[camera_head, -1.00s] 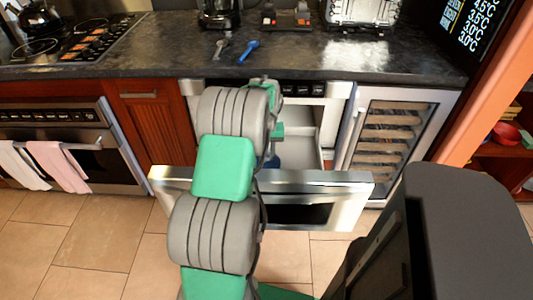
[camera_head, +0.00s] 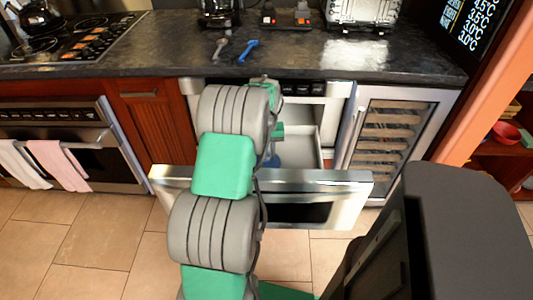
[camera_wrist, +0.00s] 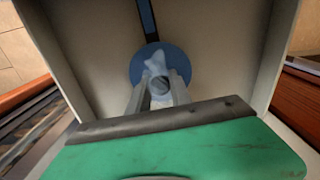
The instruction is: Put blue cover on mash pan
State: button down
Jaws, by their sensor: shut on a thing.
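The blue cover (camera_wrist: 176,56) is a round disc inside the open drawer in the wrist view. A dark handle with a blue stripe (camera_wrist: 148,20) runs from beyond the cover to the drawer's far wall. It may belong to the mash pan. The pan's body is not visible, so I cannot tell whether the cover rests on it. In the head view a small blue patch (camera_head: 276,161) shows in the drawer, with my arm hiding most of it.
The microwave drawer (camera_head: 318,180) stands open, its pale walls (camera_wrist: 232,60) close around my gripper. A wine cooler (camera_head: 388,140) is at its right and an oven (camera_head: 60,140) at the left. A blue utensil (camera_head: 247,50) lies on the dark counter (camera_head: 150,62).

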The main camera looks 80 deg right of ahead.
jog(key=shift+f, duration=0.35)
dwell(1.0)
jog(key=c, duration=1.1)
grip_release()
jog(key=shift+o, duration=0.4)
jog(key=o, duration=0.4)
jog(key=shift+r, duration=0.1)
jog(key=shift+r+p, duration=2.45)
jog(key=shift+r, duration=1.05)
